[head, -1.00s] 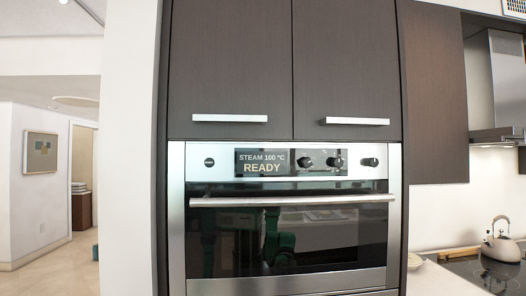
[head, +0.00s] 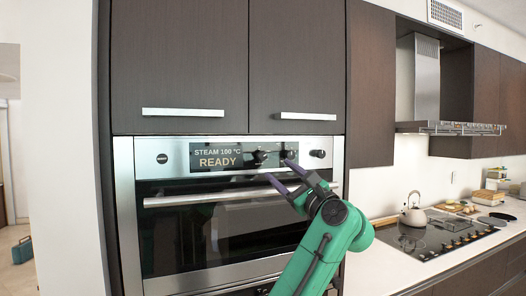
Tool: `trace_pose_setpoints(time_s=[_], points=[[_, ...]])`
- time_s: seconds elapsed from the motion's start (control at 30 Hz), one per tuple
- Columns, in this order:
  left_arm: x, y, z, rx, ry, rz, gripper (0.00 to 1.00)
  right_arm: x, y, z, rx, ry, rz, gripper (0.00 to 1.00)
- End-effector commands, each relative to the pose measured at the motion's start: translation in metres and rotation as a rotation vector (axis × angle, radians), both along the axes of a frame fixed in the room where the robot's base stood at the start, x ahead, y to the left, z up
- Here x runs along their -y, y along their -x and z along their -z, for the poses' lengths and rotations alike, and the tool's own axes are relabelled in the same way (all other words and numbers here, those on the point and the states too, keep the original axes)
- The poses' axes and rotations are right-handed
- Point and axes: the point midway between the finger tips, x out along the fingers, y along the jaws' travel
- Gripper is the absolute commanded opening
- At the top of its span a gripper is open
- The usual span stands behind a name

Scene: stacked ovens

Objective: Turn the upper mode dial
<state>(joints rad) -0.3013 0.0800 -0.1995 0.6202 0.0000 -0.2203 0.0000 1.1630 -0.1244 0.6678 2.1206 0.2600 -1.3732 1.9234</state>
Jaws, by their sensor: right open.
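The upper oven (head: 230,230) has a steel panel with a display (head: 216,156) reading "STEAM 100 °C READY". Right of the display are three dark dials: a left one (head: 260,156), a middle one (head: 289,155) and a right one (head: 318,154). Their labels are too small to read, so I cannot tell which is the mode dial. My right gripper (head: 278,169) comes up from below, open and empty. Its fingertips are just below the left and middle dials in the picture; I cannot tell whether they touch anything. My left gripper is not in view.
The oven's handle bar (head: 230,196) runs across below the panel, partly behind my right gripper. Cabinets with handles (head: 183,112) are above. At right, a kettle (head: 413,210) stands by the cooktop (head: 440,236) under a hood (head: 426,80).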

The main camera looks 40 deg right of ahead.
Motion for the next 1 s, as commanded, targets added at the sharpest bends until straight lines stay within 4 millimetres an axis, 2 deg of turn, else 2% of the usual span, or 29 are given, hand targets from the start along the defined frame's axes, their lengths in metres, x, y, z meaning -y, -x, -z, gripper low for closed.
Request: trace_pose_setpoints(time_s=[0.03, 0.2, 0.3, 0.43, 0.67, 0.7, 0.83, 0.87, 1.0], points=[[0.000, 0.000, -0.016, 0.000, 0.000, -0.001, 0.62, 0.001, -0.014, -0.013, -0.004, 0.000, -0.003, 0.62], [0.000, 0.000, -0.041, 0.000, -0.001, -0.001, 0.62, 0.007, -0.056, -0.027, -0.005, 0.000, -0.003, 0.62], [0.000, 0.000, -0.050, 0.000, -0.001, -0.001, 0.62, 0.009, -0.074, -0.031, -0.004, 0.002, -0.002, 0.62], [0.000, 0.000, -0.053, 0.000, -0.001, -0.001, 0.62, 0.011, -0.085, -0.032, -0.002, 0.002, 0.001, 0.62], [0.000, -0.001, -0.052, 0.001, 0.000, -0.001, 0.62, 0.011, -0.087, -0.030, -0.001, 0.003, 0.001, 0.62], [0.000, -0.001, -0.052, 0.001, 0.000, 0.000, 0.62, 0.011, -0.087, -0.030, -0.001, 0.003, 0.002, 0.55], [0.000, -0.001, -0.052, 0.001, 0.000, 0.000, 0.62, 0.011, -0.087, -0.030, -0.002, 0.004, 0.001, 0.05], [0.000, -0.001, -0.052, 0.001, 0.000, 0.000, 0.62, 0.011, -0.087, -0.030, -0.002, 0.004, 0.001, 0.00], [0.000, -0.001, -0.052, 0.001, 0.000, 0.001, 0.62, 0.011, -0.087, -0.030, -0.002, 0.005, 0.001, 0.00]])
